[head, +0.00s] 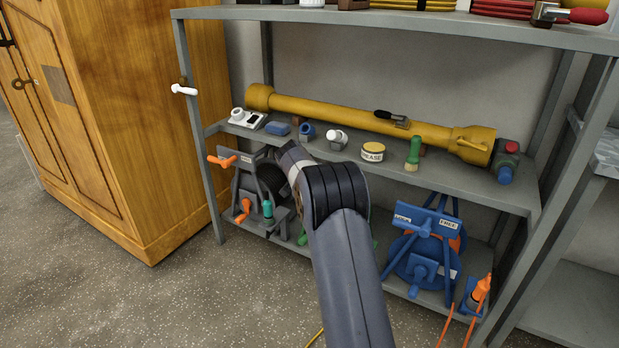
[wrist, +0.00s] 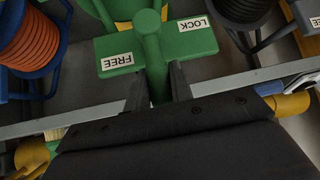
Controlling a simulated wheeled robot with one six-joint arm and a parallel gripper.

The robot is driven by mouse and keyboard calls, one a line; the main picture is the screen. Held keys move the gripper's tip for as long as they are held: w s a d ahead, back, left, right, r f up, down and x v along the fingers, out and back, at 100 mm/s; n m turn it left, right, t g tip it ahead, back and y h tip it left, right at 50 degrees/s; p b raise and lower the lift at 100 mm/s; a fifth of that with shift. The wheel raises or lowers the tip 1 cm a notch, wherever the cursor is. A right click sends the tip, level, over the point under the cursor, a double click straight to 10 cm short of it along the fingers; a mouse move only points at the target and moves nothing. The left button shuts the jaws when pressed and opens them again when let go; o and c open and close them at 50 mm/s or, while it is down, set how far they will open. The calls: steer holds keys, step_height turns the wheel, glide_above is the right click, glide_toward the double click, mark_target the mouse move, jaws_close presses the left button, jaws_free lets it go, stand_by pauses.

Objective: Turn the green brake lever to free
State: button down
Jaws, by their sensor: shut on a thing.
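In the wrist view the green brake lever (wrist: 152,55) is a round bar with a rounded end, standing in front of a green plate (wrist: 112,46). The plate has a white FREE label (wrist: 117,61) left of the lever and a white LOCK label (wrist: 193,24) right of it, both upside down. The lever lies between the two labels. My gripper (wrist: 158,84) is shut on the lever, one dark finger on each side. In the head view my arm hides my gripper and most of the green unit; only small green bits (head: 303,238) show beside it.
On the lower shelf a grey winch (head: 250,185) with orange handles stands left and a blue winch (head: 425,255) with its own labels stands right. The middle shelf (head: 480,187) above holds a yellow shaft (head: 360,117) and small items. A wooden cabinet (head: 150,120) stands left.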

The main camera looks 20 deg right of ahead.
steer(key=c, duration=1.3)
jaws_free()
steer(key=shift+o, duration=0.2)
steer(key=p+v, duration=0.2)
steer(key=v, duration=0.8)
steer(key=shift+s+a+r+p, duration=0.2)
steer(key=shift+s+r+p, duration=0.05)
steer(key=shift+p, duration=0.1)
steer(key=shift+f, duration=0.1)
steer(key=b+x, duration=0.2)
steer(key=x, duration=0.7)
steer(key=shift+w+d+f+b, duration=0.2)
steer(key=shift+w+f+b, duration=0.05)
steer(key=shift+b, duration=0.05)
steer(key=shift+w+d+f, duration=0.25)
steer(key=shift+w+f, duration=0.05)
